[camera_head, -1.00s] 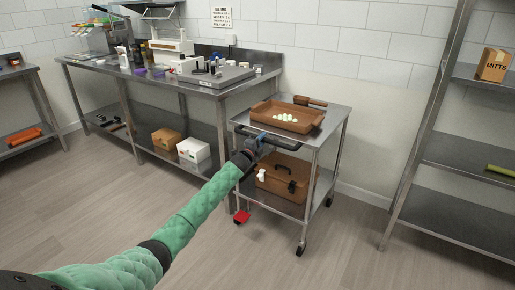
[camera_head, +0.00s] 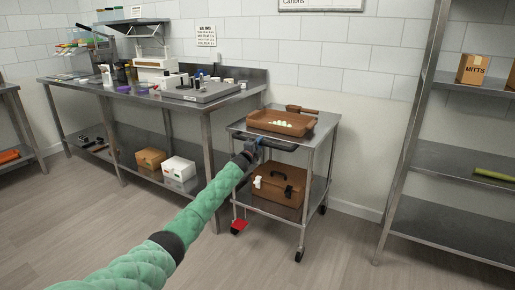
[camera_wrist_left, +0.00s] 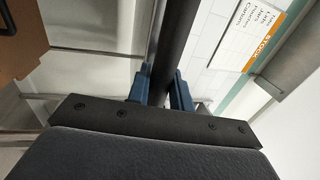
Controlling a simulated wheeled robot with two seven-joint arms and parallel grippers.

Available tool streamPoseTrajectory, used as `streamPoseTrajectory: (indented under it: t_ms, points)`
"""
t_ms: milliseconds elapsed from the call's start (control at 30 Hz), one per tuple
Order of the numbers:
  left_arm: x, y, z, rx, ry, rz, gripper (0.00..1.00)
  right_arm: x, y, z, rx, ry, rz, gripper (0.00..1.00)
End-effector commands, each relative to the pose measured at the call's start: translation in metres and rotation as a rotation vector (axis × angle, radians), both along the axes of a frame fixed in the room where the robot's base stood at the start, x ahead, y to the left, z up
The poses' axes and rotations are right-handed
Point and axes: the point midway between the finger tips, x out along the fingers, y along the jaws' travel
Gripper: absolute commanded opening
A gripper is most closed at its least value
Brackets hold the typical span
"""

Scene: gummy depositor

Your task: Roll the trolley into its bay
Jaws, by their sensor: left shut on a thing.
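The trolley (camera_head: 325,123) is a steel cart with two shelves, standing upright on castors right of the long bench. A brown tray (camera_head: 262,122) with pale round pieces is on its top, and a brown case (camera_head: 268,190) is on its lower shelf. A red pedal (camera_head: 239,226) shows by its near left castor. My left gripper (camera_head: 254,147) is at the trolley's near left side, on its dark handle bar. In the left wrist view its blue fingers (camera_wrist_left: 162,88) are shut on the dark bar (camera_wrist_left: 172,50). My right gripper is out of view. I cannot tell which place is the bay.
A steel bench (camera_head: 160,95) with equipment stands close at the trolley's left. A shelf rack (camera_head: 455,218) with a box marked MITTS (camera_head: 474,69) stands at the right. There is floor between trolley and rack, with the white wall behind. The near floor (camera_head: 330,265) is clear.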

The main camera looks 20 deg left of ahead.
Motion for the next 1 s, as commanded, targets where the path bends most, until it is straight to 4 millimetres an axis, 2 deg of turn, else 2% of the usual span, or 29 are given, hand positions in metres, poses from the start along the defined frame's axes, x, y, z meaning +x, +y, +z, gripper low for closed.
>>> streamPoseTrajectory:
  t_ms: [400, 433, 500, 533, 833, 1000]
  points:
    - [0.003, 0.001, 0.004, -0.001, -0.002, 0.003, 0.00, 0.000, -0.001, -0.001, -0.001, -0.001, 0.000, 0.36]
    - [0.003, 0.001, 0.004, -0.001, -0.002, 0.003, 0.26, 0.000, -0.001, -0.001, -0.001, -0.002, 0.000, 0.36]
    - [0.003, 0.001, 0.004, -0.001, -0.002, 0.003, 0.39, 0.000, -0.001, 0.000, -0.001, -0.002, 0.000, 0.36]
    - [0.003, 0.001, 0.004, -0.001, -0.002, 0.002, 0.42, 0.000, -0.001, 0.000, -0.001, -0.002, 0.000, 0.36]
    - [0.001, 0.001, 0.002, 0.000, -0.001, 0.002, 0.42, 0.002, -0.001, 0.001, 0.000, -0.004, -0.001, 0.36]
    - [-0.007, 0.001, -0.001, 0.000, -0.001, 0.001, 0.42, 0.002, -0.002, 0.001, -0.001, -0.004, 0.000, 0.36]
